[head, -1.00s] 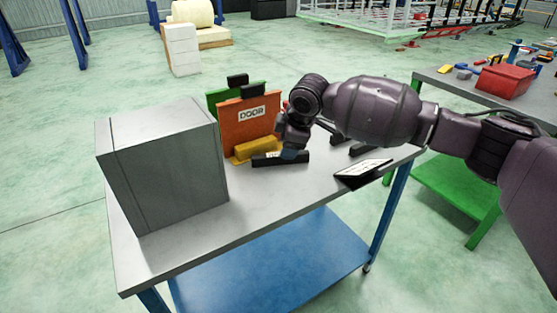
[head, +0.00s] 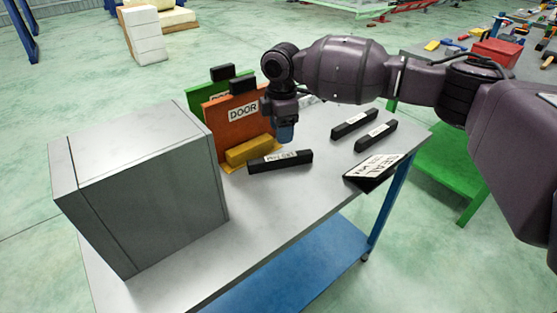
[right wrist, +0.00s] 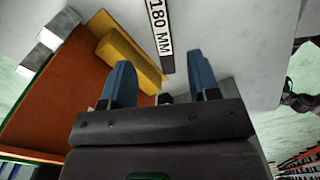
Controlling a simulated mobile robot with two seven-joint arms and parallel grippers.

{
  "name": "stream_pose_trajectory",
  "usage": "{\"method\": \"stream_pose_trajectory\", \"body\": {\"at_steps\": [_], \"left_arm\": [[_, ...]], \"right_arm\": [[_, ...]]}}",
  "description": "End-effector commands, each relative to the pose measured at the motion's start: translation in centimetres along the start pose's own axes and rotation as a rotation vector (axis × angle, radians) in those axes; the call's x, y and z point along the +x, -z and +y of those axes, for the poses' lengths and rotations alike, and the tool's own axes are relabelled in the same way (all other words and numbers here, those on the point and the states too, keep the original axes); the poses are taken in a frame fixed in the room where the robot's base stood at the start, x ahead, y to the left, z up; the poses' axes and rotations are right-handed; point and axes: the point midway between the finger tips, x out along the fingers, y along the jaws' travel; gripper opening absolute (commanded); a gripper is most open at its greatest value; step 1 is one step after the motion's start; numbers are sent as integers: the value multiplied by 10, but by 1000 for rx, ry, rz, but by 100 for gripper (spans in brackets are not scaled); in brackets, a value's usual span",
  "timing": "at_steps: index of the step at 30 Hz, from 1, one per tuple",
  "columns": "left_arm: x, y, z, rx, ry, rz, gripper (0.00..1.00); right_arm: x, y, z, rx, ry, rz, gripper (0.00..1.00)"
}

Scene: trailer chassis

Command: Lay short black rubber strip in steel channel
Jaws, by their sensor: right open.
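A black strip (head: 280,161) with a white label lies on the grey table in front of the yellow block. In the right wrist view its label reads 180 MM (right wrist: 161,30). Two other black labelled strips, one (head: 354,123) farther back and one (head: 376,135) nearer, lie to the right. My right gripper (head: 286,132) points down just behind the first strip's right half. In the right wrist view it (right wrist: 160,80) is open, blue fingers apart, nothing between them. I cannot make out the steel channel for certain. My left gripper is not in view.
An orange DOOR board (head: 232,125) and a green board (head: 205,95) stand behind a yellow block (head: 250,151). A large grey box (head: 140,185) fills the table's left. A black sign plate (head: 362,182) lies near the right front. The table's front middle is clear.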

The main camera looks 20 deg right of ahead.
Motion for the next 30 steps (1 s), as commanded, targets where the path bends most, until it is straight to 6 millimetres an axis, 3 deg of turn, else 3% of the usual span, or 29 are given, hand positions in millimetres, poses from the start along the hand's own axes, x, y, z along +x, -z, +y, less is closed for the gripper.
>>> {"method": "stream_pose_trajectory", "body": {"at_steps": [3, 13, 21, 30], "left_arm": [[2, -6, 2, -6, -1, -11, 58], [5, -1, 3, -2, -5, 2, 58], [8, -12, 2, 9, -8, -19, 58], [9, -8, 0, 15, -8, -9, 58]], "right_arm": [[23, 0, 0, 0, 5, -1, 55], [45, 4, -1, -2, 2, -1, 55], [81, 9, -3, 1, 4, -1, 55], [84, 9, -2, 1, -1, 0, 55]]}}
